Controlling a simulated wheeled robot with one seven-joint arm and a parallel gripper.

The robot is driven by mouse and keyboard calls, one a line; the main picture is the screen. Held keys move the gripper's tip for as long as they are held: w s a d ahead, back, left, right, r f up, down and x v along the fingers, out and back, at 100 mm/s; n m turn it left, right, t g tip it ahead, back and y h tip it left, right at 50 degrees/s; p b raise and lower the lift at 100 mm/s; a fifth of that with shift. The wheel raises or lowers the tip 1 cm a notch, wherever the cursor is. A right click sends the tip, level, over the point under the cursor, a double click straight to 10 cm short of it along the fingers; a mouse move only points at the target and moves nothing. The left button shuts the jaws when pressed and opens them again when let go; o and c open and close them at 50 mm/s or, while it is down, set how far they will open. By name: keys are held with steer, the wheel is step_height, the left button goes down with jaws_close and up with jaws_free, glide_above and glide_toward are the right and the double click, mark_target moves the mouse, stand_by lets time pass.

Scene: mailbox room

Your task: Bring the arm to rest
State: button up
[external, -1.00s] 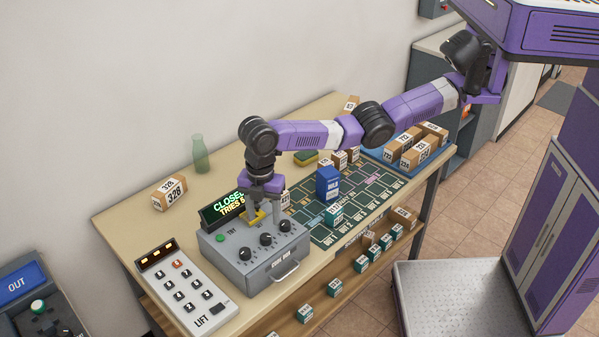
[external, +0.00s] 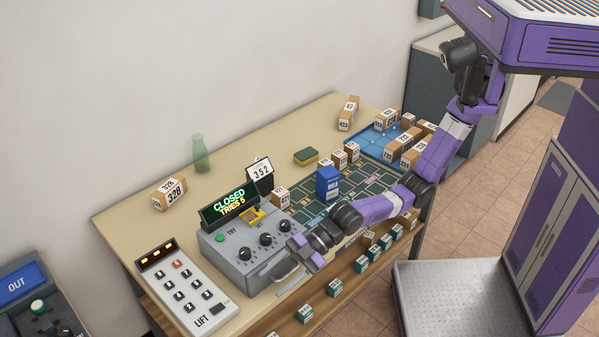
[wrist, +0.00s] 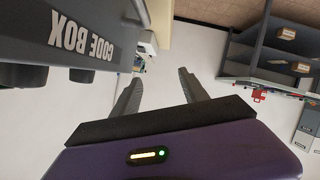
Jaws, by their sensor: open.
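My purple arm reaches down from the column at the upper right and bends at the front edge of the table. My gripper (external: 301,262) is in front of the right side of the grey code box (external: 228,266), close to its handle. In the wrist view, the gripper's two dark fingers (wrist: 160,88) are spread apart with nothing between them. The side of the code box (wrist: 40,40), with its lettering upside down, fills the upper left of the wrist view. The code box display (external: 230,203) reads CLOSED, TRIES 5.
A card reading 352 (external: 261,174) stands behind the code box. A blue carton (external: 328,184) stands on the dark green mat (external: 375,192). A blue tray (external: 374,142) with several boxes is at the back right. A keypad (external: 185,290) is front left, a green bottle (external: 201,155) behind.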

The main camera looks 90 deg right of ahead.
steer(key=s+d+f+m+t+h, duration=0.1)
steer(key=s+d+f+m+t, duration=0.2)
steer(key=s+d, duration=1)
steer(key=s+d+f+m+t+h, duration=0.1)
steer(key=s+d+f+m, duration=0.25)
steer(key=s+d, duration=1)
steer(key=s+d+r+m+h+p, duration=0.1)
steer(key=s+d+r+m+h, duration=0.2)
steer(key=s+d+r, duration=0.2)
steer(key=s+d+r+m+h+p, duration=0.2)
steer(key=s+d+r+m+h, duration=0.1)
steer(key=s+d, duration=0.8)
steer(key=shift+s+d+r, duration=0.25)
steer(key=shift+s+r, duration=0.6)
steer(key=shift+s, duration=0.1)
